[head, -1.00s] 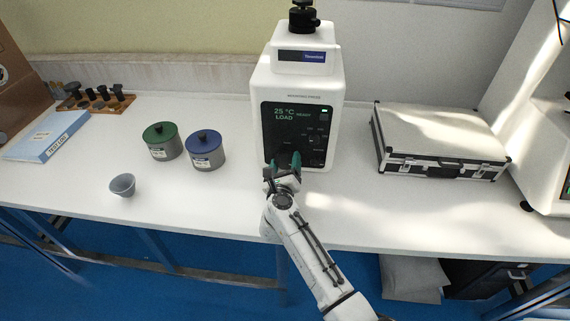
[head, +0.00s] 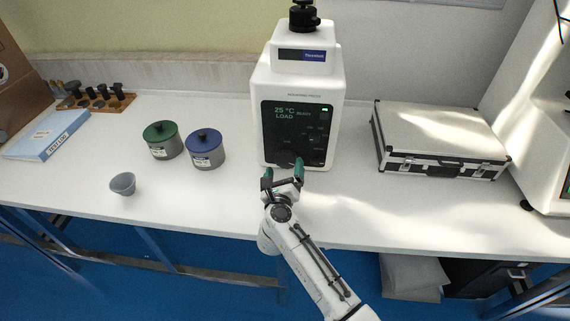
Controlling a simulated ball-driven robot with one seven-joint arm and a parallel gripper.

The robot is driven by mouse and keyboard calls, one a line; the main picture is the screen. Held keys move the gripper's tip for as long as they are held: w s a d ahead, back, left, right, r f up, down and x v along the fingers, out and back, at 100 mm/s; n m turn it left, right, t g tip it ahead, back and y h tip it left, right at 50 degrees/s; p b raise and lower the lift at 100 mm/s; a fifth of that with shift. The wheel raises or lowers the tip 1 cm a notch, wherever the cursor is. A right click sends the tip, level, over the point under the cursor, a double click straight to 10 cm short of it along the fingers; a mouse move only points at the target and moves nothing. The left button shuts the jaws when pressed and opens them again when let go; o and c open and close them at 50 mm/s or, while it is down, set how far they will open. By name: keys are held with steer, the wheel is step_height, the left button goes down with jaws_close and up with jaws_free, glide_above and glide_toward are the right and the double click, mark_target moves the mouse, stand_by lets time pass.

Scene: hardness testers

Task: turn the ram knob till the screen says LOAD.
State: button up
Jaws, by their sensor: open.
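The white mounting press (head: 267,82) stands at the back of the bench in the middle of the head view. Its dark front panel has a screen (head: 290,113) with green text that reads 25 °C, LOAD and READY. The ram knob (head: 286,158) is a dark shape low on the panel, partly hidden by my gripper. My gripper (head: 283,172), with green fingertips, is open in front of the panel's lower edge. Its fingers are apart, just in front of the knob. I cannot tell whether they touch it.
A green-lidded jar (head: 163,146) and a blue-lidded jar (head: 208,156) stand left of the press, with a small grey cup (head: 123,184) nearer the front edge. A silver case (head: 440,147) lies to the right. The bench (head: 200,205) front is mostly clear.

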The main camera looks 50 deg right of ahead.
steer(key=v, duration=0.7)
steer(key=shift+s+a, duration=0.2)
steer(key=w+a+r+n+t+y, duration=0.3)
steer(key=a+r+n+t+y, duration=0.5)
steer(key=n, duration=0.7)
steer(key=s+a+f+n+g+y, duration=0.2)
steer(key=s+a+f+n+y, duration=0.25)
steer(key=a+n+y, duration=0.6)
steer(key=s+d+f+n+g+h, duration=0.1)
steer(key=s+d+f+n+g, duration=0.2)
steer(key=s+f+n+g, duration=0.35)
steer(key=s+d+f+n+g+h, duration=0.1)
steer(key=s+d+f+n+g, duration=0.3)
steer(key=s+n, duration=0.45)
steer(key=s+d+g+h, duration=0.2)
steer(key=s+g, duration=0.3)
steer(key=s, duration=0.6)
steer(key=shift+s+d+r, duration=0.25)
steer(key=shift+d+r, duration=0.05)
steer(key=shift+d, duration=0.2)
